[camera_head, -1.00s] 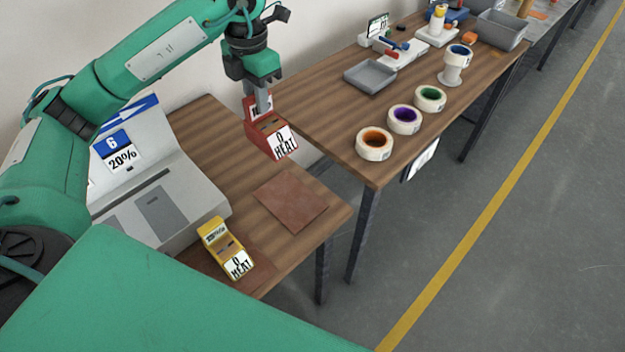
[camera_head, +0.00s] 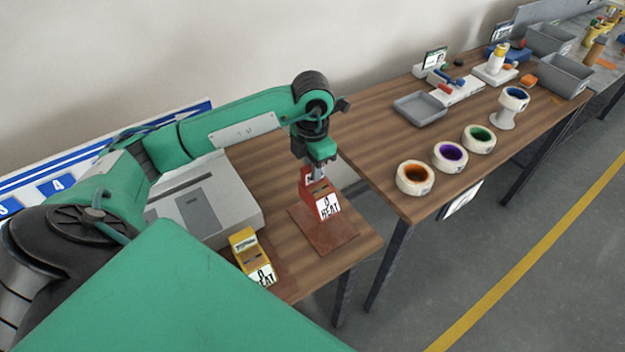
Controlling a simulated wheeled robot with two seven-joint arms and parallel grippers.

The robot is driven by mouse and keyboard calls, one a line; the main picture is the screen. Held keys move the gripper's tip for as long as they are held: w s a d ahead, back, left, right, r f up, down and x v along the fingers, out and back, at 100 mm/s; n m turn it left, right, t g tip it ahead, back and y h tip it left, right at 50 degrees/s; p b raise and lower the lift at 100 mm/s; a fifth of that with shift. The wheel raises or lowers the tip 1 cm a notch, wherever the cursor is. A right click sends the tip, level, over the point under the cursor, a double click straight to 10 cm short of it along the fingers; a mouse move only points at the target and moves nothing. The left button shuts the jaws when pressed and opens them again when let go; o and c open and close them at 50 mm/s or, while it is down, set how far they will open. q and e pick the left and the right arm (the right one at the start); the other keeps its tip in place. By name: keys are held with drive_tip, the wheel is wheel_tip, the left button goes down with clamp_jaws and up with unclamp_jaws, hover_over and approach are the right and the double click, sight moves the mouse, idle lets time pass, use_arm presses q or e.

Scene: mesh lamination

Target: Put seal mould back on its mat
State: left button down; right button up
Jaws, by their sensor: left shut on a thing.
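The red mould (camera_head: 311,191) carries a white label reading "0 HEAT". My left gripper (camera_head: 318,174) is shut on its upper part from above. The mould is over the back part of a reddish-brown mat (camera_head: 327,237) on the near table; I cannot tell whether it touches the mat. A yellow mould (camera_head: 243,244) with a similar label stands on another brown mat (camera_head: 283,280) to the left, partly hidden by my green body. I cannot tell from the labels which mould is the seal mould. My right gripper is not in view.
A grey machine (camera_head: 205,205) stands left of the mats on the near table. The far table holds tape rolls (camera_head: 415,178), a grey tray (camera_head: 419,108) and several tools. A gap separates the tables. The mat's front half is bare.

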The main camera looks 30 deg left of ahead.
sight(313, 184)
use_arm(q)
drive_tip(key=shift+f, duration=0.85)
wheel_tip(313, 184, down, 4)
drive_tip(key=shift+r+p, duration=0.1)
drive_tip(key=shift+p, duration=0.5)
drive_tip(key=shift+f, duration=0.3)
drive_tip(key=shift+f+b, duration=0.2)
drive_tip(key=shift+b, duration=0.1)
drive_tip(key=c, duration=1.3)
unclamp_jaws()
drive_tip(key=shift+r, duration=0.15)
